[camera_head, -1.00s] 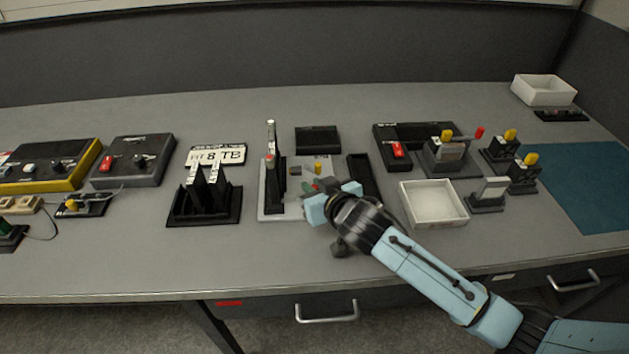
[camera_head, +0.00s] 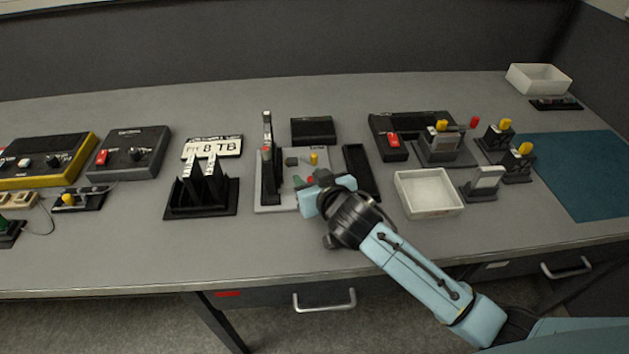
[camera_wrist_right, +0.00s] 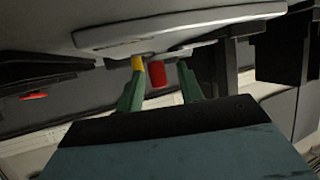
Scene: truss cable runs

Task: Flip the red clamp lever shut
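My right gripper (camera_head: 306,184) is over the right part of a grey board (camera_head: 265,207) that carries a tall black upright with a red spot (camera_head: 266,154) and a yellow peg (camera_head: 314,158). In the right wrist view its two green fingers (camera_wrist_right: 160,90) stand apart. A short red cylinder (camera_wrist_right: 158,75) shows between them, with clear gaps on both sides; I cannot tell whether this is the clamp lever's end. A yellow piece (camera_wrist_right: 138,65) is close to the left finger. Another red-tipped lever (camera_head: 474,122) sticks up at the grey block on the right. My left gripper is not in view.
A black tray (camera_head: 361,172) and a white tray (camera_head: 428,208) lie right of the board. A black rack (camera_head: 202,206) with upright plates stands left of it. Yellow-knobbed fixtures (camera_head: 518,162) are farther right. The table's front strip is mostly clear.

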